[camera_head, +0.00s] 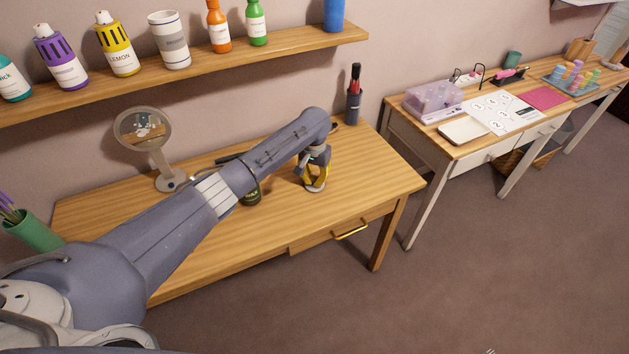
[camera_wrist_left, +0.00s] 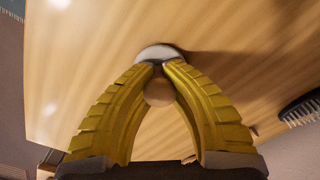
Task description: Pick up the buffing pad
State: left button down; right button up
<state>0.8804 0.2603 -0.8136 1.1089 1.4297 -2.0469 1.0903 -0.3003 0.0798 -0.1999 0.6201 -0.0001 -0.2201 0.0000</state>
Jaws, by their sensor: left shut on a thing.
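My left gripper (camera_head: 316,184) points down over the right part of the wooden desk. In the left wrist view its yellow fingers (camera_wrist_left: 160,66) are closed together on the buffing pad (camera_wrist_left: 158,52), which shows as a pale grey-white rounded edge past the fingertips and a tan round part between the fingers. Most of the pad is hidden by the fingers. In the head view the pad is hard to make out under the gripper, and I cannot tell whether it touches the desk. My right gripper is in neither view.
The wooden desk (camera_head: 375,182) holds a round mirror (camera_head: 143,130), a dark jar (camera_head: 251,195) partly behind my arm, and a dark holder (camera_head: 354,105) at the back right. A dark bristled brush (camera_wrist_left: 302,108) shows at the wrist view's right. A bottle-lined shelf (camera_head: 290,50) hangs above.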

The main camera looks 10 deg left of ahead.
aim_at(314, 174)
pick_arm(q)
notch_tip(314, 174, up, 20)
dwell(0.6)
